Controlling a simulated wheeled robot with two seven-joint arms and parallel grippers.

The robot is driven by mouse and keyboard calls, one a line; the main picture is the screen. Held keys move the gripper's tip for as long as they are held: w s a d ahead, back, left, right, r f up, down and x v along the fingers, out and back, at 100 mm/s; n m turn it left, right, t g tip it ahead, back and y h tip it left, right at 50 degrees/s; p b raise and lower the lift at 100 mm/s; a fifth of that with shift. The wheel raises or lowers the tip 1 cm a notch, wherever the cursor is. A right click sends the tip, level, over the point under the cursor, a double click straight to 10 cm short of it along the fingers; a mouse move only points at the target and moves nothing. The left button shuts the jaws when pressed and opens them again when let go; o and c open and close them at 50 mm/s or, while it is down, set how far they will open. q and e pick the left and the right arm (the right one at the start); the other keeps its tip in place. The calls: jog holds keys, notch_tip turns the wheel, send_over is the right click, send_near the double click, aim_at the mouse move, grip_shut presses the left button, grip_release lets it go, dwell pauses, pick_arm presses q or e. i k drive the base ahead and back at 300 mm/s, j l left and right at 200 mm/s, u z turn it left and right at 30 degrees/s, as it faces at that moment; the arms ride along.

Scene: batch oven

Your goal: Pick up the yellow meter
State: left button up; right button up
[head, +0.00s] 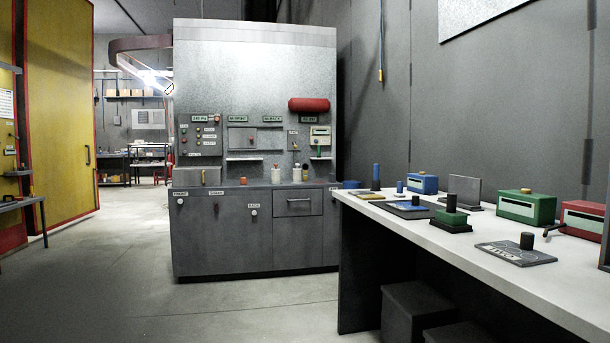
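A small pale-yellow box with a dark display strip (320,134) sits at the right side of the grey cabinet's upper panel, above a small white ledge. It is small in the head view, and it is the only yellowish meter-like box I can make out. Similar boxes stand on the right-hand table: a blue one (422,184), a green one (525,207) and a red one (581,220). Neither of my grippers shows in the view.
The grey cabinet (225,238) stands ahead, with a red cylinder (308,104) on its panel and small bottles on its counter. A white-topped table (465,240) fills the right, holding plates and blocks. Dark stools (415,305) stand beneath it. Floor at left and centre is clear.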

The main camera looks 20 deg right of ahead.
aim_at(305, 166)
jog(key=i+z, duration=0.35)
jog(key=i, duration=3.05)
jog(key=i+z, duration=0.1)
jog(key=i, duration=0.65)
jog(key=i+z, duration=0.1)
jog(key=i, duration=0.7)
jog(key=i+j, duration=0.2)
jog(key=i, duration=0.55)
jog(key=l+z, duration=0.05)
